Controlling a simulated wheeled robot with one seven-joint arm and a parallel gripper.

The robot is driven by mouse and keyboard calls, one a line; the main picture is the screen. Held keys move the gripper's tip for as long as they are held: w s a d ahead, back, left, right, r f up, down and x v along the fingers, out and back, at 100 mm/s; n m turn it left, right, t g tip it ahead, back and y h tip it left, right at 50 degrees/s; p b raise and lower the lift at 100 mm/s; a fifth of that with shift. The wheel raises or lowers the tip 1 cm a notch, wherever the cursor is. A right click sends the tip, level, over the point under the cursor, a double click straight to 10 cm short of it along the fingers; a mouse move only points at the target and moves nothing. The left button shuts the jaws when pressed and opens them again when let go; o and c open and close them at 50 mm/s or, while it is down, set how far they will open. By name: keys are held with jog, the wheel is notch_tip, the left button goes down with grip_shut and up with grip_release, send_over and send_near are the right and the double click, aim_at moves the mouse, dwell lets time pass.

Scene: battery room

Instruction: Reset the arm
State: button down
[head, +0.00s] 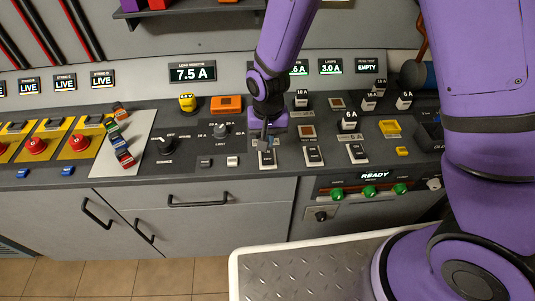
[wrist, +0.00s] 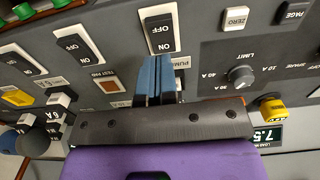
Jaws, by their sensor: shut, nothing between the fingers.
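My purple arm reaches in from the right and top in the head view. My gripper (head: 264,140) points down over the grey console, above the left one of three black rocker switches. In the wrist view my gripper (wrist: 155,62) shows as two blue fingers pressed together, with nothing between them. In the head view this switch (head: 267,155) is partly hidden by the gripper.
A limit knob (head: 221,131) and a yellow item (head: 187,102) stand left of the gripper. Black plugs (head: 349,120) stand upright to its right. Red stop buttons (head: 80,142) are at far left. Space above the console's front is free.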

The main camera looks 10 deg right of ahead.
dwell(0.4)
jog(key=s+d+r+t, duration=0.1)
jog(key=d+r, duration=0.6)
jog(key=r, duration=0.4)
jog(key=s+d+r+t, duration=0.1)
jog(key=d+r, duration=0.5)
jog(key=r, duration=0.5)
jog(key=s+d+r+t, duration=0.1)
jog(key=s+d+r, duration=0.4)
jog(key=s, duration=0.3)
jog(key=s+d+r+t, duration=0.2)
jog(key=s+d+r, duration=0.4)
jog(key=s+r, duration=0.1)
jog(key=shift+s+d+r, duration=0.15)
jog(key=shift+s+d, duration=0.15)
jog(key=shift+s, duration=0.5)
jog(key=shift+w, duration=0.1)
